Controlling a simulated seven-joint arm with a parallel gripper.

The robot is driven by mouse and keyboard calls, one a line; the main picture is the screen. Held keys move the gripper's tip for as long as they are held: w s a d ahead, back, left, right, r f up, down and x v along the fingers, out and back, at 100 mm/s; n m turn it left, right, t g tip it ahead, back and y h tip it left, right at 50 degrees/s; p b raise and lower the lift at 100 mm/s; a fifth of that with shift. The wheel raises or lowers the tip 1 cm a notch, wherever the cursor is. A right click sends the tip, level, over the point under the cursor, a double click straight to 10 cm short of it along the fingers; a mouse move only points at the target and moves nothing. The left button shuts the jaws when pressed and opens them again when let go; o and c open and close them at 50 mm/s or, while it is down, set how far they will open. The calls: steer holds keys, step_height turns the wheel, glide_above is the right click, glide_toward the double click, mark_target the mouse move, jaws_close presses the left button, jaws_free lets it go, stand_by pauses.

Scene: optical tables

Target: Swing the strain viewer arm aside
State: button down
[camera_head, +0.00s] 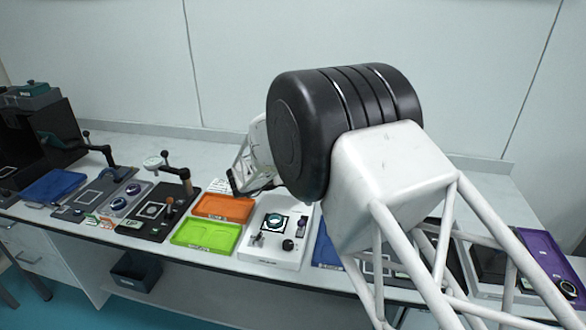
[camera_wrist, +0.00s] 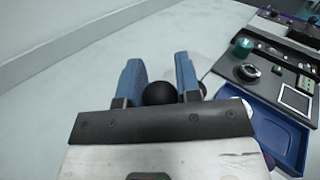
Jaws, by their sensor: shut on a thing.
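In the wrist view my gripper (camera_wrist: 159,72) has its two blue fingers on either side of a black ball knob (camera_wrist: 158,94), shut on it. The lower part of the knob is hidden by my gripper's dark front bar. A pale flat shape (camera_wrist: 203,66) shows just beyond the right finger; I cannot tell what it belongs to. The viewer arm itself cannot be made out clearly. In the head view my own arm's big black joint and white links cover that part of the bench, and the grasp is hidden.
A blue tray (camera_wrist: 262,119) and a dark instrument panel (camera_wrist: 262,82) lie to the right in the wrist view. In the head view, orange (camera_head: 222,208) and green (camera_head: 206,236) trays sit beside a white instrument (camera_head: 270,254). A purple tray (camera_head: 545,258) is far right.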

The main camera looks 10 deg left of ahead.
steer(key=shift+w+d+m+g+h, duration=0.15)
steer(key=shift+w+m+g+h, duration=0.2)
steer(key=shift+m+g+h, duration=0.55)
steer(key=c, duration=0.8)
jaws_free()
steer(key=shift+v, duration=3.9)
steer(key=shift+r, duration=0.15)
steer(key=shift+r, duration=0.15)
steer(key=shift+r, duration=2.35)
